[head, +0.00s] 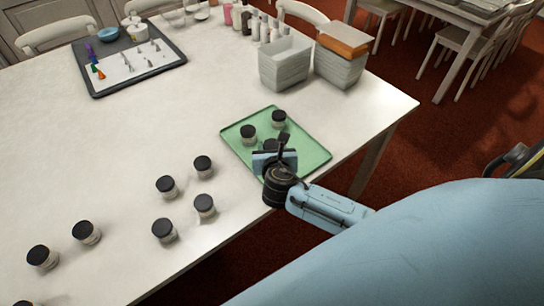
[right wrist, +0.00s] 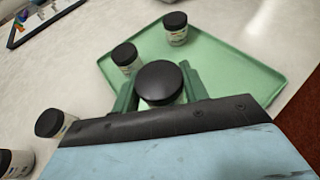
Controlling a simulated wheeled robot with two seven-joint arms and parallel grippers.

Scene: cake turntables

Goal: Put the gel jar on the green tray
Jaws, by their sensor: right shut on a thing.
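The green tray (head: 309,157) lies flat near the right edge of the white table; it also shows in the right wrist view (right wrist: 235,62). Two black-lidded gel jars (head: 248,134) (head: 279,119) stand on its far part. My right gripper (head: 272,152) is over the tray, shut on a third gel jar (right wrist: 160,82), whose black lid shows between the fingers. The gripper hides much of this jar, and I cannot tell whether its base touches the tray. My left gripper is not in view.
Several more black-lidded jars (head: 166,187) stand on the table left of the tray. A dark tray (head: 127,62) with small tools lies at the far left. The table's middle is clear.

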